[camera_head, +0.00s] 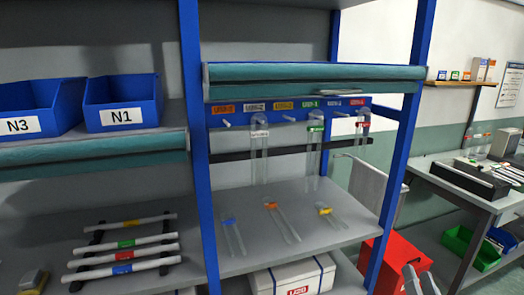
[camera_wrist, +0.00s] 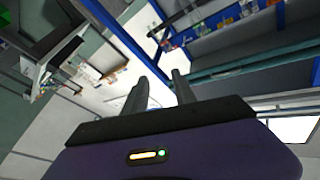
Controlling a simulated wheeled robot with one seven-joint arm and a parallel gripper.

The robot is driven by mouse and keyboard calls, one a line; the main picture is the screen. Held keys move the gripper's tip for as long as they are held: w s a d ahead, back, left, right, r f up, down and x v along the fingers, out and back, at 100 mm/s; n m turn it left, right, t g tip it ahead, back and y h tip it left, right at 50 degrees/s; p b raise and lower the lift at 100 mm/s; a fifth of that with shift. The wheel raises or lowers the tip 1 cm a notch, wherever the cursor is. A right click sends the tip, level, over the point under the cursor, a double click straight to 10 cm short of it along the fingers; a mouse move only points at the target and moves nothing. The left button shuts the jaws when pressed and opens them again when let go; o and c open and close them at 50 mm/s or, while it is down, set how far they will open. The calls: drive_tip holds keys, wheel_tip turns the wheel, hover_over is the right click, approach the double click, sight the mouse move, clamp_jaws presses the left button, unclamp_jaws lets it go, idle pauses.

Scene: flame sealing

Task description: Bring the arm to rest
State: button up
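My gripper (camera_head: 420,276) shows at the lower right of the head view, in front of the red box and away from the shelf. In the wrist view my gripper (camera_wrist: 158,86) has its two dark fingers apart, with nothing between them. The wrist view is tilted and looks across the room toward the blue shelf frame (camera_wrist: 155,75).
A blue-framed rack (camera_head: 200,150) holds hanging glass tubes (camera_head: 259,155), loose labelled tubes (camera_head: 283,222) and blue bins N3 (camera_head: 36,106) and N1 (camera_head: 122,102). A white box (camera_head: 293,278) is below. A red box (camera_head: 400,258) and side table (camera_head: 470,195) are at right.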

drive_tip(key=s+a+f+n+g+y, duration=0.1)
drive_tip(key=s+a+f+n+g, duration=0.1)
drive_tip(key=s, duration=1)
drive_tip(key=s+a+f+n+g+y, duration=0.1)
drive_tip(key=s+a+f, duration=0.4)
drive_tip(key=s, duration=0.7)
drive_tip(key=s+a+f+n+g+y, duration=0.1)
drive_tip(key=s+a+f+n+g, duration=0.1)
drive_tip(key=s, duration=1)
drive_tip(key=shift+s+a+f+n+g, duration=0.35)
drive_tip(key=shift+a+f+n+g, duration=0.05)
drive_tip(key=shift+a+f+n, duration=0.5)
